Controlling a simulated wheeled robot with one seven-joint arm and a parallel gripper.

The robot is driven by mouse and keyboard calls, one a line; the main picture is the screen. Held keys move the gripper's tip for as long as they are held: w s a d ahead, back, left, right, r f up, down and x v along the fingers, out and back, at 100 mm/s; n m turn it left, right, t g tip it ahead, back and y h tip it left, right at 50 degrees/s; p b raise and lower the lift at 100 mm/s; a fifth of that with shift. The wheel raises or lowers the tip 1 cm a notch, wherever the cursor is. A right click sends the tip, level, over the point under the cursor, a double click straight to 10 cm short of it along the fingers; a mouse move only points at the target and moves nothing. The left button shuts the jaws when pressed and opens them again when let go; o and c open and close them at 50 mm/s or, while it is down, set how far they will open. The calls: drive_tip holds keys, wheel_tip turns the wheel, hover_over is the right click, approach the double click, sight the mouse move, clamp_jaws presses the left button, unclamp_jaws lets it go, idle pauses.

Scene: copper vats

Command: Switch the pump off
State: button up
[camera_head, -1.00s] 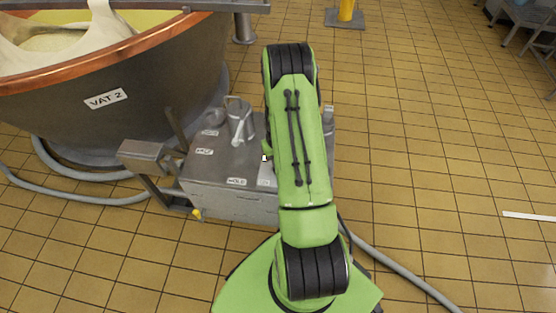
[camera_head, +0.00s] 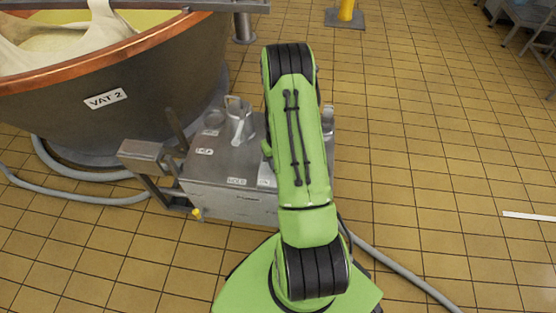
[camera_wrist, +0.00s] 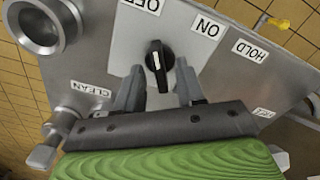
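The pump box (camera_head: 225,170) is a grey metal cabinet beside the vat in the head view. In the wrist view its panel (camera_wrist: 105,55) carries a black rotary knob (camera_wrist: 160,65) with a white pointer mark. The OFF label (camera_wrist: 140,5) is above and left of the knob, and the ON label (camera_wrist: 207,27) is above and right. The pointer runs roughly up and down in the picture; which label it marks is unclear. My gripper (camera_wrist: 158,72) is open, its fingers on either side of the knob with gaps visible. In the head view my arm hides the knob and gripper.
Labels HOLD (camera_wrist: 250,49) and CLEAN (camera_wrist: 91,90) sit on the panel. A round metal port (camera_wrist: 45,22) and a metal valve handle (camera_wrist: 60,125) are nearby. VAT 2 (camera_head: 150,85) stands at left. Hoses (camera_head: 90,197) cross the floor. The tiled floor at right is largely clear.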

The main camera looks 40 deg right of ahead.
wheel_tip(320, 180, up, 16)
drive_tip(key=p, duration=0.5)
drive_tip(key=shift+f, duration=0.15)
drive_tip(key=a+r+n+t+p, duration=0.1)
drive_tip(key=a+r+p, duration=0.3)
drive_tip(key=r, duration=0.7)
drive_tip(key=a+r+n+t+p, duration=0.1)
drive_tip(key=a+r+p, duration=0.1)
drive_tip(key=a+r, duration=0.6)
drive_tip(key=s+a+r+n+t+p, duration=0.1)
drive_tip(key=s+a+r+p, duration=0.2)
drive_tip(key=s+a+r, duration=0.2)
drive_tip(key=s+a+r+n+t+p, duration=0.1)
drive_tip(key=s+a+r+t+p, duration=0.1)
drive_tip(key=s+a+r, duration=0.4)
drive_tip(key=s+r+p, duration=0.1)
drive_tip(key=s+r, duration=0.3)
drive_tip(key=r, duration=0.3)
drive_tip(key=shift+s+t, duration=0.25)
drive_tip(key=shift+t, duration=0.05)
drive_tip(key=shift+o, duration=0.4)
drive_tip(key=shift+r, duration=0.15)
